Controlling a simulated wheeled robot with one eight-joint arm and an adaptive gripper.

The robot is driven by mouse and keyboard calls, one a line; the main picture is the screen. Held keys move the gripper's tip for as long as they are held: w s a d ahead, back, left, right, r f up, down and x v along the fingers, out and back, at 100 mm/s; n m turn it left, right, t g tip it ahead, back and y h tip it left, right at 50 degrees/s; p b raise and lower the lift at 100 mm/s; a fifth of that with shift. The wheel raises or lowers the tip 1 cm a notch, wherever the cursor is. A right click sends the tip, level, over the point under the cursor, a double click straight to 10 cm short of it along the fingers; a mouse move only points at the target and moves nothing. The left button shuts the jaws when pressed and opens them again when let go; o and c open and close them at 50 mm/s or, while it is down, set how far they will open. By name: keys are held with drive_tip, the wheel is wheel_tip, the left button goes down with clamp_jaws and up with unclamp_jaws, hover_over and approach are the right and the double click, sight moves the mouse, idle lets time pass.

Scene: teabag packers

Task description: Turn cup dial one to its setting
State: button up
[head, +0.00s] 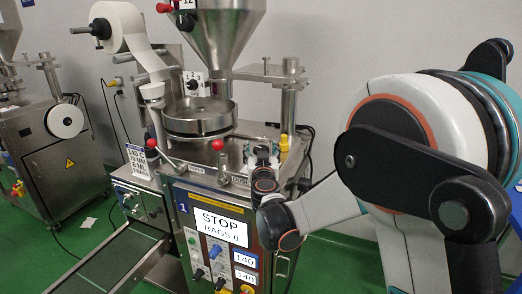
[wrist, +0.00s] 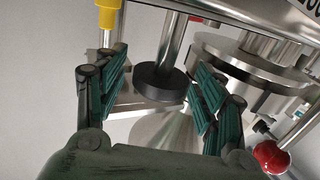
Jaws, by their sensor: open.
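A white numbered dial plate with a dark knob (head: 194,84) stands behind the round steel cup pan (head: 200,117) on machine 1. It looks like the cup dial; its pointer is too small to read. My gripper (head: 263,152) is above the right side of the machine top, to the right of and nearer than the dial. In the wrist view my gripper (wrist: 160,76) is open, with nothing between its green pads. Beyond them a steel post stands in a black collar (wrist: 160,83). The numbered dial does not show in the wrist view.
A yellow cap (wrist: 107,14) is near the left finger, and a red ball knob (wrist: 271,157) is at the lower right. The steel hopper (head: 215,35) hangs above the pan. The display (head: 221,226) reads STOP. A chute (head: 110,262) juts out at front left.

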drive_tip(key=s+d, duration=0.1)
drive_tip(key=s, duration=1)
drive_tip(key=shift+s, duration=0.25)
